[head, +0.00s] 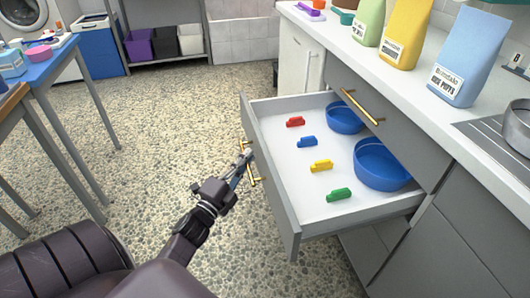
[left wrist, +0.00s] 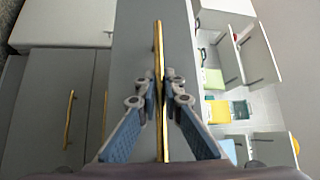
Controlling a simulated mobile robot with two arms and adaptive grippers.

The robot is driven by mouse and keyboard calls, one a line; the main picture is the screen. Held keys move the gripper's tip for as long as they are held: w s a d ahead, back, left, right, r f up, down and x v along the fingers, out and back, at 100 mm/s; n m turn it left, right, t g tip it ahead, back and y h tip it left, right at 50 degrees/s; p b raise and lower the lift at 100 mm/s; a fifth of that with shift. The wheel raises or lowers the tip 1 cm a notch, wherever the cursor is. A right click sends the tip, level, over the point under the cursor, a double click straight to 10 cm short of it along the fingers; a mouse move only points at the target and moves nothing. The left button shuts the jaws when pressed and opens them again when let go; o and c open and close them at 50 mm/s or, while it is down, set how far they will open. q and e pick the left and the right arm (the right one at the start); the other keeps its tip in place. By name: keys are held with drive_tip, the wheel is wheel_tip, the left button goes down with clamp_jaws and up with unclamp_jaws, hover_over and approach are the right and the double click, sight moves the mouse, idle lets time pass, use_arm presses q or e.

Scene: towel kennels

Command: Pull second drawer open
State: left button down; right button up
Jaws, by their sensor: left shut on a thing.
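The second drawer (head: 277,190) is pulled well out under the counter in the head view, its white inside showing. My left gripper (head: 246,157) is at the brass handle (head: 253,180) on the drawer's front. In the left wrist view the left gripper (left wrist: 161,88) has its fingers closed around the long brass handle (left wrist: 158,42), one finger on each side. The grey drawer front (left wrist: 134,60) lies behind the handle. My right gripper is not in view.
The drawer holds two blue bowls (head: 382,166) and several small coloured pieces (head: 321,166). A closed drawer with a brass handle (head: 362,107) is above it. Bags (head: 468,57) stand on the counter. A blue table (head: 40,60) is at left; open speckled floor (head: 170,120) lies between.

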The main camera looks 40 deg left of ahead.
use_arm(q)
drive_tip(key=shift+s+a+f+p, duration=0.1)
drive_tip(key=shift+s+a+p, duration=0.1)
drive_tip(key=shift+s+a, duration=0.8)
drive_tip(key=shift+s+a+p, duration=0.15)
drive_tip(key=shift+s+a, duration=0.6)
drive_tip(key=shift+s, duration=0.45)
drive_tip(key=c, duration=2)
unclamp_jaws()
drive_tip(key=shift+c, duration=0.2)
drive_tip(key=s+d+f, duration=0.1)
drive_tip(key=s, duration=1)
drive_tip(key=shift+s+d+f, duration=0.3)
drive_tip(key=shift+s, duration=0.1)
drive_tip(key=shift+w, duration=0.15)
